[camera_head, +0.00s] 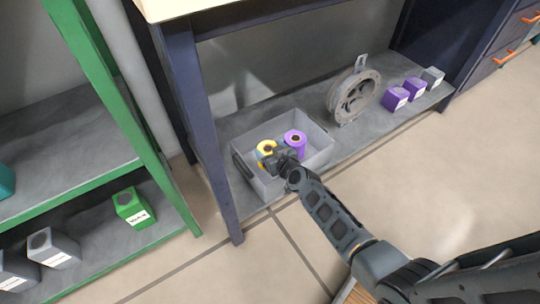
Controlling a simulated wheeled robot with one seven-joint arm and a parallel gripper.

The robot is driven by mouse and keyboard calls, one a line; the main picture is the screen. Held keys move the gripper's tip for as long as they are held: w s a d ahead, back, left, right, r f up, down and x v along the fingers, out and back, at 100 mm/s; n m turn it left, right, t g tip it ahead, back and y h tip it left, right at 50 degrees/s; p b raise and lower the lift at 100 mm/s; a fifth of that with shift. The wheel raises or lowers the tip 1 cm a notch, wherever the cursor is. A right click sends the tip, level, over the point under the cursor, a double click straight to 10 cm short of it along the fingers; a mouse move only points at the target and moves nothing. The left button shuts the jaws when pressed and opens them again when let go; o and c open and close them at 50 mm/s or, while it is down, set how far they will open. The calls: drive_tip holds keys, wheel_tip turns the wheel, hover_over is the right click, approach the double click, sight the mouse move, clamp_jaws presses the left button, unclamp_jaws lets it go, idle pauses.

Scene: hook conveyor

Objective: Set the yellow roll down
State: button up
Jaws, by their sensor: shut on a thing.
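The yellow roll (264,148) is in the grey bin (320,154) on the low shelf under the workbench. My gripper (275,156) reaches into the bin from the right and is shut on the yellow roll. The gripper hides part of the roll, and I cannot tell whether the roll touches the bin floor. A purple roll (295,142) stands in the same bin, just right of the yellow roll.
A grey wheel-like reel (353,95) stands on the shelf right of the bin. Two purple boxes (396,98) and a grey box (432,77) are farther right. A green rack (130,120) with a green box (132,207) is at left. A bench leg (205,130) stands left of the bin.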

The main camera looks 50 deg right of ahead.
drive_tip(key=shift+f, duration=0.3)
drive_tip(key=shift+f+b, duration=0.45)
drive_tip(key=shift+f, duration=0.05)
drive_tip(key=shift+f, duration=0.15)
drive_tip(key=o, duration=1.2)
